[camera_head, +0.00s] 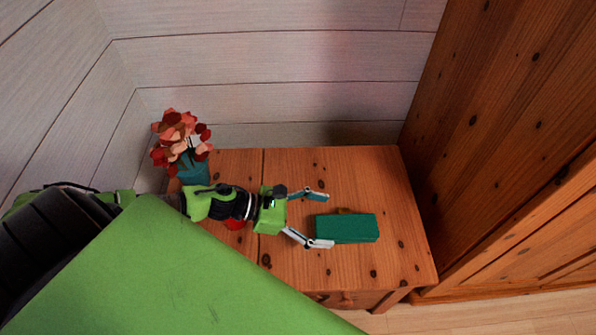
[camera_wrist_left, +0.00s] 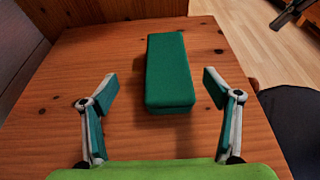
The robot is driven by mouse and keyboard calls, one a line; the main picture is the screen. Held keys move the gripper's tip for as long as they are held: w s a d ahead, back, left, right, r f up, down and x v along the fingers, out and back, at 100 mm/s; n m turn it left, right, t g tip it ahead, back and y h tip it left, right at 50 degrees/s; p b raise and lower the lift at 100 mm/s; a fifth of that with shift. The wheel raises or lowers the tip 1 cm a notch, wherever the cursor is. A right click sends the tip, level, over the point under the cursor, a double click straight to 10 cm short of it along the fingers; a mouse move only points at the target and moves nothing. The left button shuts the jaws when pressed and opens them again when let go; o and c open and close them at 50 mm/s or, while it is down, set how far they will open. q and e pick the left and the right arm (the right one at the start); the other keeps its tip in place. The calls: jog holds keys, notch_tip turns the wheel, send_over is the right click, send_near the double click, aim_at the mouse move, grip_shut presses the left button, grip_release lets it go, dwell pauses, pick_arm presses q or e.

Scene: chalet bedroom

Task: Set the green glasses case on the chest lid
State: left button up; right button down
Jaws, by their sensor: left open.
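The green glasses case (camera_head: 348,228) lies on the wooden chest lid (camera_head: 340,172), toward its right front part. It also shows in the left wrist view (camera_wrist_left: 168,72), lying lengthwise ahead of my fingers. My left gripper (camera_head: 322,219) is open, with its fingers pointing at the case's near end. In the left wrist view, my left gripper (camera_wrist_left: 160,88) has a finger on each side of that end, with gaps to the case. Whether the case touches the lid all along its underside cannot be seen.
A teal vase (camera_head: 193,172) with red and pink flowers (camera_head: 181,137) stands at the lid's back left. A red object (camera_head: 234,224) is partly hidden under my left arm. A wooden wardrobe (camera_head: 500,130) rises on the right. The lid's back right is clear.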

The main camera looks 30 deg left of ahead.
pick_arm(q)
jog(key=v, duration=0.6)
jog(key=shift+s+a+r+p, duration=0.1)
jog(key=shift+s+p, duration=0.05)
jog(key=shift+p, duration=0.2)
jog(key=shift+s+a+r, duration=0.3)
jog(key=shift+s+a, duration=0.05)
jog(key=shift+a, duration=0.25)
pick_arm(e)
jog(key=shift+x, duration=1.65)
jog(key=shift+a, duration=0.1)
jog(key=shift+s, duration=0.15)
